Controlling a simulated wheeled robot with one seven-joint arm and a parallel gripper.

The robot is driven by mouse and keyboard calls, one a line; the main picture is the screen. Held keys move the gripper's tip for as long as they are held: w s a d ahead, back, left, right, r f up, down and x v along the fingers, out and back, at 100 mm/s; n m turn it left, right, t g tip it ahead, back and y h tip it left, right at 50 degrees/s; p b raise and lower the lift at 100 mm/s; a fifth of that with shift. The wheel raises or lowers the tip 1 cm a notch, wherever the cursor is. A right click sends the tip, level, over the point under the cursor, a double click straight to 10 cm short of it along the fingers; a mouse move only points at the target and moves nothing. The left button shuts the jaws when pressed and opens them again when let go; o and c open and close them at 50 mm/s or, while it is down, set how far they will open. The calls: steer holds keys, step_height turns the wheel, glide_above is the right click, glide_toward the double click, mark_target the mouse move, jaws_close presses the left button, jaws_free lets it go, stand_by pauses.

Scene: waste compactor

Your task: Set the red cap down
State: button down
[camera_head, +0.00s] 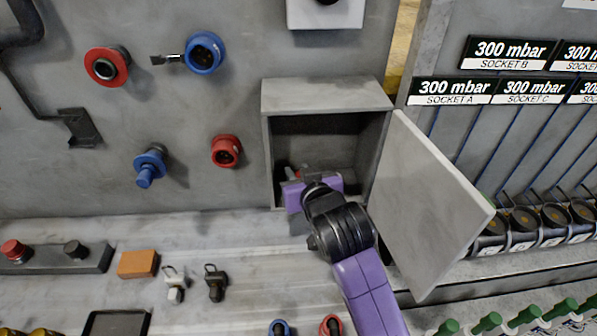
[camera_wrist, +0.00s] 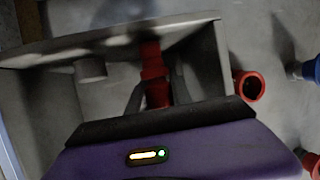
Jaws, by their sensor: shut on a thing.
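My gripper (camera_wrist: 157,88) is shut on the red cap (camera_wrist: 154,68), which shows between its two dark fingers in the wrist view. In the head view my gripper (camera_head: 292,176) reaches into the mouth of the open grey box (camera_head: 325,97) on the wall. A small bit of red (camera_head: 296,174) shows by the fingertips there. The rest of the cap is hidden by my gripper and the shadow. I cannot tell whether the cap touches the box floor.
The box door (camera_head: 425,200) stands open to the right, close to my arm. A red socket (camera_head: 226,151) and a blue one (camera_head: 150,165) are on the wall to the left. An orange block (camera_head: 138,263) and two small fittings (camera_head: 175,284) lie on the ledge below.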

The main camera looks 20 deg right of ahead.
steer(key=shift+f, duration=0.15)
steer(key=c, duration=1.1)
jaws_free()
steer(key=shift+c, duration=0.2)
steer(key=shift+r, duration=0.2)
steer(key=v, duration=1.2)
steer(key=shift+b, duration=0.45)
